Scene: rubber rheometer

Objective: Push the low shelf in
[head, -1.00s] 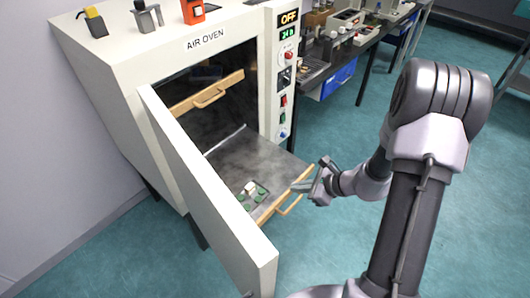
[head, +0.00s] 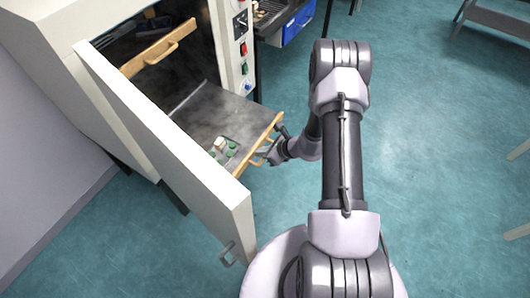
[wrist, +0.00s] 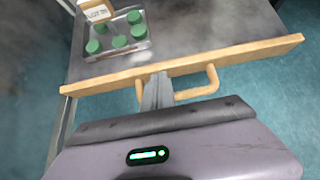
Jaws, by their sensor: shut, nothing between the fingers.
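The low shelf (head: 205,115) is a grey metal tray pulled out of the air oven, with a wooden front strip (wrist: 200,60) and a wooden handle (wrist: 211,80). My gripper (wrist: 158,84) is shut and empty, its fingertips at the wooden front within the span of the handle; I cannot tell if they touch it. In the head view, my gripper (head: 275,150) is at the shelf's front edge, partly hidden. A small tray of green round pieces (wrist: 120,36) with a labelled block (wrist: 97,11) lies on the shelf near its front.
The oven door (head: 170,140) stands open along the shelf's left side. The upper shelf's wooden front (head: 158,48) is inside the oven. The control panel (head: 241,50) is right of the opening.

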